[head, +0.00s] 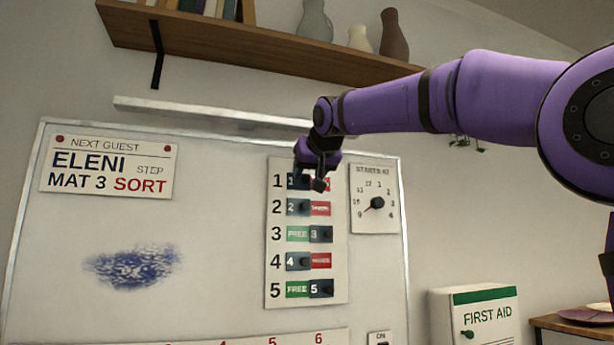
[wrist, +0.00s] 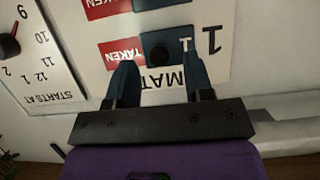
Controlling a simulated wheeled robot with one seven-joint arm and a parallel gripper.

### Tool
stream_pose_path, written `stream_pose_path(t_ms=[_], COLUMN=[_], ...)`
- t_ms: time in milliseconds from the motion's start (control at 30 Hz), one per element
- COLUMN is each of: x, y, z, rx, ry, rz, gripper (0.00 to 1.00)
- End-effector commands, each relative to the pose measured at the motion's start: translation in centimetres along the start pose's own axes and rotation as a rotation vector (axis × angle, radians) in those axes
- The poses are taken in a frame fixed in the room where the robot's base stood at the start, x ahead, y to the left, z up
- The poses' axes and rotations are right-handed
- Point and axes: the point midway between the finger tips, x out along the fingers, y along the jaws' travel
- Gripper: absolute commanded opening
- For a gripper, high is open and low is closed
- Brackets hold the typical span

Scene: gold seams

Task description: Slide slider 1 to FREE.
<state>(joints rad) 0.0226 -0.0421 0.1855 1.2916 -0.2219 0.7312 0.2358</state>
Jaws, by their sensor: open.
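The slider panel (head: 277,298) hangs on the whiteboard with several numbered rows. Slider 1 (head: 292,182) is a dark block with a knob in the top row, at the left end of its track, with the red TAKEN label showing to its right. In the upside-down wrist view, slider 1 (wrist: 162,46) shows beside its TAKEN label (wrist: 122,50). My gripper (head: 310,178) is at the top row, partly hiding it. In the wrist view my gripper (wrist: 159,65) is open and empty, its fingertips on either side of the knob. I cannot tell whether they touch it.
Slider 2 (head: 298,207) sits close below, also showing red. Sliders 3 (head: 320,234) and 5 (head: 320,288) sit right, showing green FREE. A STARTS AT dial (head: 375,204) is right of the panel. A narrow ledge (head: 200,113) and a wooden shelf (head: 260,45) are above.

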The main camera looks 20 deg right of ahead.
Motion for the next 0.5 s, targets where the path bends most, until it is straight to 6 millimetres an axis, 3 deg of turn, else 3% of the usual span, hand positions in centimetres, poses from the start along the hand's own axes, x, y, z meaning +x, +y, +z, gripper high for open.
stream_pose_path(t_ms=[167,467,500], x=[1.29,1.5,1.49], y=[0.0,0.0,0.0], z=[0.01,0.02,0.02], rx=[0.0,0.001,0.001], ry=[0.0,0.0,0.0], rz=[0.0,0.0,0.0], gripper=[0.47,0.47,0.43])
